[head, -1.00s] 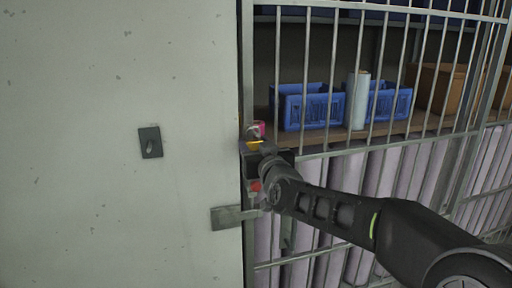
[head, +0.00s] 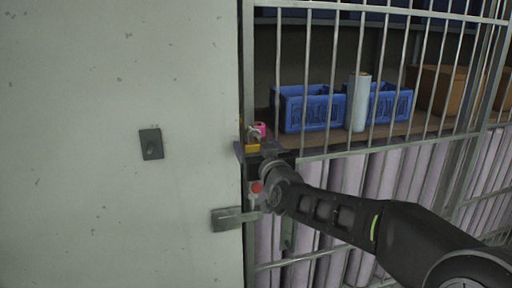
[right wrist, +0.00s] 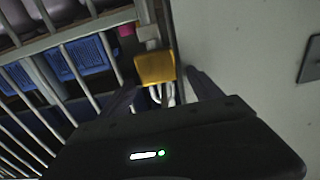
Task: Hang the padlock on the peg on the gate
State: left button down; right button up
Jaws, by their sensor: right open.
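The padlock (head: 252,148) has a yellow body and a pale shackle on top, and sits at the gate's left edge beside the wall. In the right wrist view the padlock (right wrist: 155,68) appears upside down, its shackle pointing down the picture. A pink piece (head: 259,129) shows beside the shackle and may be the peg's end; whether the shackle is around the peg I cannot tell. My right gripper (head: 255,153) is open, its fingers spread on both sides of the padlock, as the right wrist view (right wrist: 162,93) shows. My left gripper is out of view.
The barred gate (head: 333,60) fills the right side. Below the padlock are a red knob (head: 257,187) and a metal latch plate (head: 227,219). A pale wall (head: 80,150) with a dark switch plate (head: 151,144) is left. Blue crates (head: 308,108) stand behind the bars.

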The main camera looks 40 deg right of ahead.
jog(key=shift+s, duration=0.15)
jog(key=shift+s+a+f, duration=0.1)
jog(key=shift+s+a, duration=0.05)
jog(key=shift+s, duration=0.1)
jog(key=b+v, duration=0.2)
jog(key=v, duration=0.5)
dwell(0.3)
